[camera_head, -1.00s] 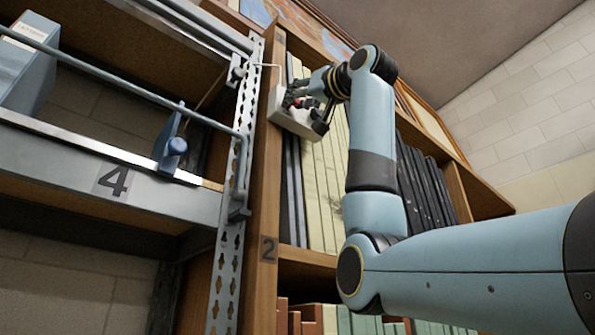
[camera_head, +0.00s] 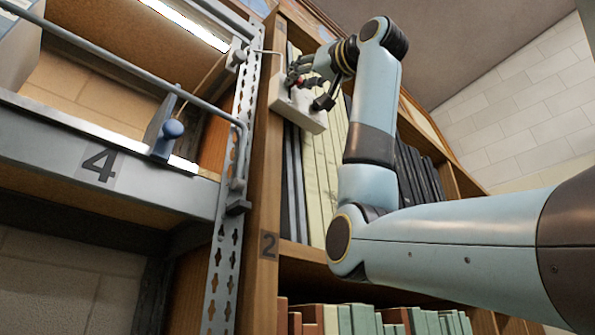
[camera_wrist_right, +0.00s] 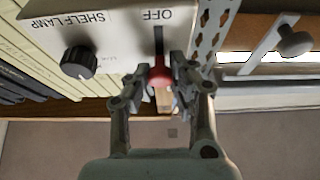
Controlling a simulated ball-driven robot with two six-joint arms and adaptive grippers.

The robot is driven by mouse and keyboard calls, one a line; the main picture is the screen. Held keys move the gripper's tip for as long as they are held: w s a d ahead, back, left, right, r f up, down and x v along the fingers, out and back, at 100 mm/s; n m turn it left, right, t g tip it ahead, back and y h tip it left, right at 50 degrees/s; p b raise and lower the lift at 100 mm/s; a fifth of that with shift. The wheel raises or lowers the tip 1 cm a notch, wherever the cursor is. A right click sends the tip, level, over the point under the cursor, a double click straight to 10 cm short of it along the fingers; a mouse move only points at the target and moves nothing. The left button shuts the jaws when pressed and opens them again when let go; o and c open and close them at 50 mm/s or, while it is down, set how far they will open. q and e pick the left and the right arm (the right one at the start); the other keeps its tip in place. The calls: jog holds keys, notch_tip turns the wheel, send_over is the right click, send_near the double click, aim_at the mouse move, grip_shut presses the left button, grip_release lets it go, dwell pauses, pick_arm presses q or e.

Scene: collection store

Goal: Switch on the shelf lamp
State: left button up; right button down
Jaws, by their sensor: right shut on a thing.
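The white switch box (camera_head: 297,108) is on the wooden upright of the bookcase. In the right wrist view the box (camera_wrist_right: 115,40) appears upside down, with the words SHELF LAMP and OFF, a dark slot, a black knob (camera_wrist_right: 78,62) and a red lever tip (camera_wrist_right: 160,77). The lever is at the end of the slot away from OFF. My right gripper (camera_head: 297,82) is at the box, its fingers closed around the red lever (camera_wrist_right: 158,84). The shelf lamp (camera_head: 188,22) is a bright glowing strip under the upper shelf at the left. My left gripper is not in view.
A grey metal rack (camera_head: 150,190) marked 4 stands left of the box, with a perforated post (camera_head: 228,245) and a rail close by. Tall books (camera_head: 325,180) stand behind my right arm.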

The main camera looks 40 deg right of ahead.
jog(key=c, duration=1.1)
grip_release()
jog(key=shift+s+r, duration=0.1)
jog(key=shift+r, duration=0.05)
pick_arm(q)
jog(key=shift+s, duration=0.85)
pick_arm(e)
jog(key=a+v, duration=0.1)
jog(key=v, duration=1.1)
jog(key=shift+d, duration=0.45)
